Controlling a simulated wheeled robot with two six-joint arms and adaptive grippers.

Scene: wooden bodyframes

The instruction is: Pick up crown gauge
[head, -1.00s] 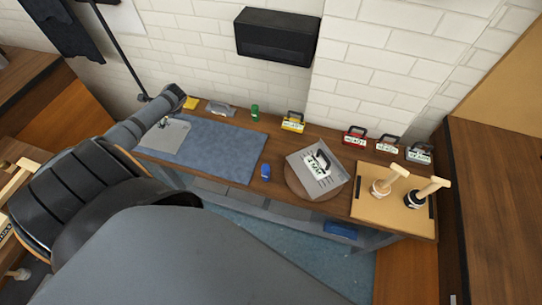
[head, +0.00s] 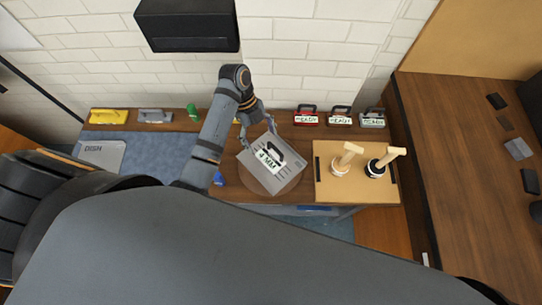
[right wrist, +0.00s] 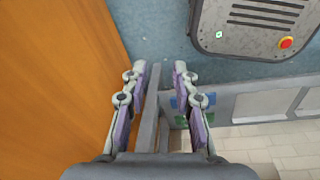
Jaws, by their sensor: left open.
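A small block with a black handle and a white label reading "4 MM" (head: 270,157) sits on a tilted grey plate (head: 290,176) on a round wooden disc (head: 251,184); no label names the crown gauge, so I cannot tell whether this is it. My left gripper (head: 259,138) is open just behind and above the block, its fingers pointing down near the plate's back edge. I cannot tell if it touches anything. My right gripper (right wrist: 159,72) shows in the right wrist view, its fingers apart with nothing gripped, low beside an orange-brown wooden panel (right wrist: 60,80).
A blue mat (head: 150,150) lies left. A black box (head: 187,25) hangs above.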

